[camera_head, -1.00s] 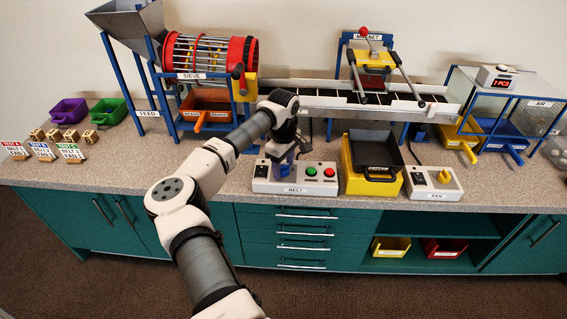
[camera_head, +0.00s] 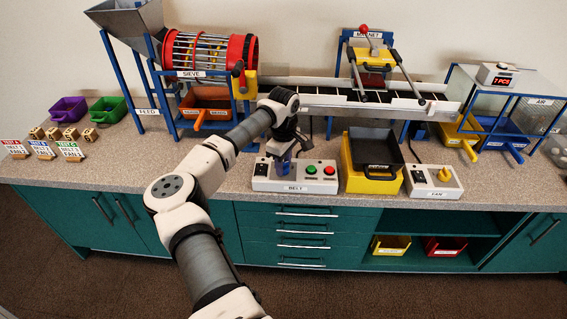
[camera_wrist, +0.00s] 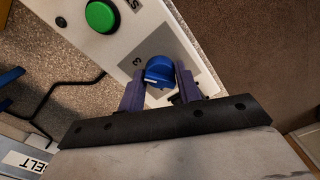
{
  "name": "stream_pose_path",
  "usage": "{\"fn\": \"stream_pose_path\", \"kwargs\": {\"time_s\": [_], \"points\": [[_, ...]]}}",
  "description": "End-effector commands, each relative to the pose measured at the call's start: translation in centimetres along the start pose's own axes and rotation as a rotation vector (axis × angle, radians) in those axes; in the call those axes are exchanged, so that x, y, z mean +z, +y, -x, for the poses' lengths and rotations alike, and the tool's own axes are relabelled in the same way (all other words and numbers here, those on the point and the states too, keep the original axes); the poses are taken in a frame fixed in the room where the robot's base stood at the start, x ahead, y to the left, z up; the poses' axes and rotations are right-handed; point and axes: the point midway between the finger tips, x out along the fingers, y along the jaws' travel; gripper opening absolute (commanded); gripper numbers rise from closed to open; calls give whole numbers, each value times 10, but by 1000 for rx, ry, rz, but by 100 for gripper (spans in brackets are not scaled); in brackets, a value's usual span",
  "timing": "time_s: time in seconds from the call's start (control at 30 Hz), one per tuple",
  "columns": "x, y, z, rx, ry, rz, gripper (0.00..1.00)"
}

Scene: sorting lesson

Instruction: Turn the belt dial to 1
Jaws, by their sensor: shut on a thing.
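The belt dial (camera_wrist: 158,72) is a blue knob on a grey patch of the white BELT control box (camera_head: 262,181). In the wrist view my gripper (camera_wrist: 160,84) has its two dark fingers on either side of the knob and is shut on it. A digit, seemingly a 3, shows beside the dial; other marks are hidden by my fingers. In the head view my gripper (camera_head: 284,163) points down over the left part of the box and mostly covers the dial.
A green button (camera_head: 311,170) and a red button (camera_head: 330,170) sit right of the dial. A yellow bin with a black tray (camera_head: 376,150) stands close to the box's right. The FAN box (camera_head: 452,192) is beyond it. The conveyor (camera_head: 325,100) runs behind.

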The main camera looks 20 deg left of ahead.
Motion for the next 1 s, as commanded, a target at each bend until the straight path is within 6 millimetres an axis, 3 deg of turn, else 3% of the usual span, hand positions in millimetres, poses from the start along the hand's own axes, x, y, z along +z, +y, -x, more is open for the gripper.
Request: {"fn": "stream_pose_path", "kwargs": {"time_s": [1.0], "points": [[-1,0,0,1,1,899,11]]}}
